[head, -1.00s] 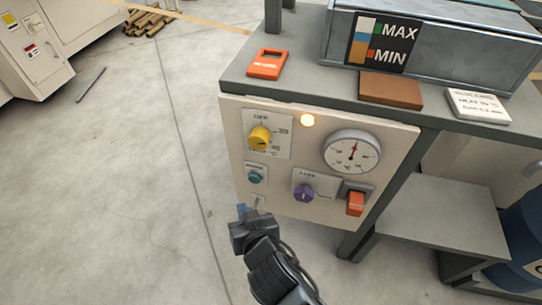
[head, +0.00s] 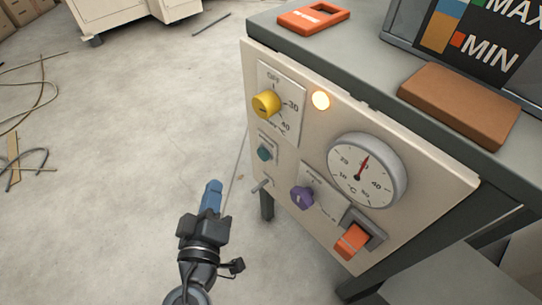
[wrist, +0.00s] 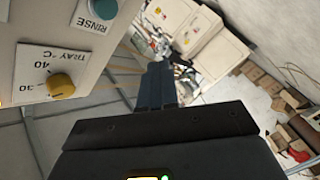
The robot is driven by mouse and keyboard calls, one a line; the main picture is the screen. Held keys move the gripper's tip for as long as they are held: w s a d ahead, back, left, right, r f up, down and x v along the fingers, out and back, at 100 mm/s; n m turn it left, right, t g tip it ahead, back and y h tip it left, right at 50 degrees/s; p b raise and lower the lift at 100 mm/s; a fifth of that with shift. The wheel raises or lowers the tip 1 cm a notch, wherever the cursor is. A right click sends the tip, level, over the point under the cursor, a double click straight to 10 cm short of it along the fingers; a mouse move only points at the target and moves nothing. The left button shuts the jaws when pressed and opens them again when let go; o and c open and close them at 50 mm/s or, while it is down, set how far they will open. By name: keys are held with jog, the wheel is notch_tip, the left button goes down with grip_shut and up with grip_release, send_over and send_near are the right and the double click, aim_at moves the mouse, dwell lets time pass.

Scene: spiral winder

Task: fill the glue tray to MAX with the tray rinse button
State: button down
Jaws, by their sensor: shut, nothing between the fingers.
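The teal tray rinse button (head: 264,154) is on the left side of the cream control panel (head: 322,232), below the yellow knob. In the wrist view the button (wrist: 103,9) sits above its RINSE label, at the upper left. The grey glue tray (head: 401,22) stands on the bench at the upper right, with a MAX/MIN level label (head: 487,25) on its side. Its inside is out of view, so the glue level cannot be seen. My gripper (head: 211,190) is shut and empty, left of the panel and apart from the button. Its blue fingers (wrist: 160,86) point past the panel in the wrist view.
The panel also carries a yellow temperature knob (head: 266,104), a lit lamp (head: 320,100), a gauge (head: 367,172), a purple knob (head: 301,198) and an orange switch (head: 352,241). A brown block (head: 462,103) and orange tag (head: 313,17) lie on the bench.

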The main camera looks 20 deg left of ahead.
aim_at(263, 154)
jog(key=shift+w, duration=0.1)
jog(key=w+d, duration=0.3)
jog(key=w, duration=0.5)
jog(key=shift+d+p, duration=0.2)
jog(key=shift+p, duration=0.25)
jog(key=shift+w, duration=0.1)
dwell(1.8)
jog(key=shift+w+d, duration=0.15)
jog(key=shift+w, duration=0.15)
jog(key=shift+w+d+b, duration=0.2)
jog(key=shift+w+b, duration=0.1)
jog(key=shift+w, duration=0.15)
dwell(4.0)
